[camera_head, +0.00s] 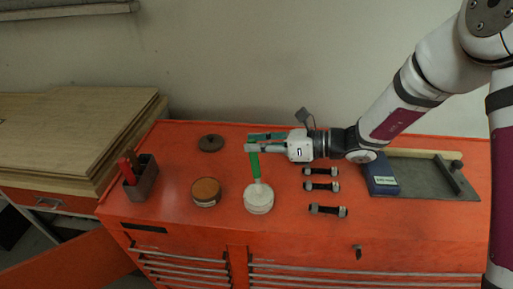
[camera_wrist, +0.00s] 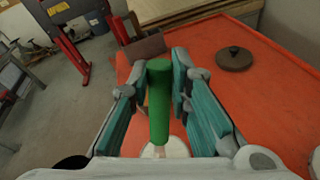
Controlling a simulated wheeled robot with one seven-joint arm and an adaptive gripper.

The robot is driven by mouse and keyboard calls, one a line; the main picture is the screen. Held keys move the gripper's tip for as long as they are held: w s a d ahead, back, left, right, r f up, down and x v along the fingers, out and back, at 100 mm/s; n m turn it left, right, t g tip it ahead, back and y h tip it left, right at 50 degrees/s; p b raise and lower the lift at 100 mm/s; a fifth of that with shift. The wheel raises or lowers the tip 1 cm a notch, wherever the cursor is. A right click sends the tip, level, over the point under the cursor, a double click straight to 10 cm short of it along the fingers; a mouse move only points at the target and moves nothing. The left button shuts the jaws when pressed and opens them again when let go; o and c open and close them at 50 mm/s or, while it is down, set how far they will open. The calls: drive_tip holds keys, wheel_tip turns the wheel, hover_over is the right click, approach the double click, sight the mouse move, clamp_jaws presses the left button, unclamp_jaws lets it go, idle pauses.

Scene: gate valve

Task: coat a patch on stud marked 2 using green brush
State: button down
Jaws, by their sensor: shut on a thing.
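My gripper (camera_head: 250,143) is shut on the green brush (camera_head: 255,164), whose handle points up and whose lower end is at the white tin (camera_head: 259,202). In the wrist view the green handle (camera_wrist: 159,102) stands between the teal finger pads, with the white tin (camera_wrist: 175,148) below it. Whether the bristles touch the tin's contents cannot be told. Three dark studs with grey ends lie to the right of the tin: a far one (camera_head: 320,171), a middle one (camera_head: 322,186) and a near one (camera_head: 328,210). Their marks are not readable.
A tin with a brown top (camera_head: 206,190) stands left of the white tin. A dark holder (camera_head: 144,183) with a red-handled item is at the left, a brown disc (camera_head: 211,143) at the back. A grey tray (camera_head: 430,183) and blue box (camera_head: 381,180) are at the right.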

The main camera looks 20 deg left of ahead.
drive_tip(key=shift+r+p, duration=0.7)
drive_tip(key=shift+r, duration=2.05)
